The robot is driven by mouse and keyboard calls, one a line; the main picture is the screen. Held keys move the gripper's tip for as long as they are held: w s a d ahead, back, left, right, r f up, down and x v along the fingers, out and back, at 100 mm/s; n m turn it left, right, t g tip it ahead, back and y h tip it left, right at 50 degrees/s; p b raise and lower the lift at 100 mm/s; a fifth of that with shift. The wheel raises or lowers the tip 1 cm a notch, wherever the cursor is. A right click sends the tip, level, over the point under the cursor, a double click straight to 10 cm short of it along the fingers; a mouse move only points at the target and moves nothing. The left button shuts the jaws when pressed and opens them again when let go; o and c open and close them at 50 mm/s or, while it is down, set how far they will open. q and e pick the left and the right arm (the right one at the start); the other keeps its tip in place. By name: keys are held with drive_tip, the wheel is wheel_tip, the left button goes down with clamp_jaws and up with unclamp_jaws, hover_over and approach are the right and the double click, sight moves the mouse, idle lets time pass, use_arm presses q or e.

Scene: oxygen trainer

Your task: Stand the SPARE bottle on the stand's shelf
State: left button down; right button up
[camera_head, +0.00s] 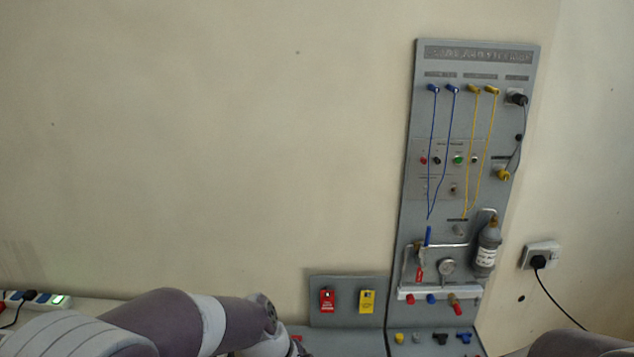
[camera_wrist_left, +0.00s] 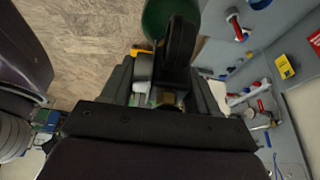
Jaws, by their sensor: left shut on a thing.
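A green bottle (camera_wrist_left: 160,18) shows at the top of the left wrist view, with a black part (camera_wrist_left: 180,50) in front of it. My left gripper (camera_wrist_left: 165,95) is shut on the bottle's neck end, where white and brass parts show between the fingers. Most of the bottle is cut off by the frame, and I cannot read a label on it. In the head view my left arm comes in at bottom left; its gripper is below the frame. The stand's shelf is not clearly visible. My right gripper is not in view.
A tall grey panel (camera_head: 408,200) stands on the right with blue and yellow leads, a gauge (camera_head: 447,267) and a grey labelled bottle (camera_head: 487,250). A wall socket (camera_head: 540,256) is at right.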

use_arm(q)
drive_tip(key=shift+w+a+f+n, duration=0.25)
drive_tip(key=shift+w+f+n, duration=0.25)
drive_tip(key=shift+w+f, duration=0.2)
drive_tip(key=w+a+f+n+t+y+b, duration=0.2)
drive_tip(key=a+f+n, duration=0.6)
drive_tip(key=f, duration=0.4)
drive_tip(key=w+a+f+n+t+y+b, duration=0.2)
drive_tip(key=w+a+f+n+b, duration=0.2)
drive_tip(key=a+f+n, duration=0.5)
wheel_tip(320, 180, down, 3)
drive_tip(key=b, duration=0.2)
drive_tip(key=shift+f+t+b, duration=0.2)
drive_tip(key=shift+t+b, duration=0.1)
drive_tip(key=shift+b, duration=0.05)
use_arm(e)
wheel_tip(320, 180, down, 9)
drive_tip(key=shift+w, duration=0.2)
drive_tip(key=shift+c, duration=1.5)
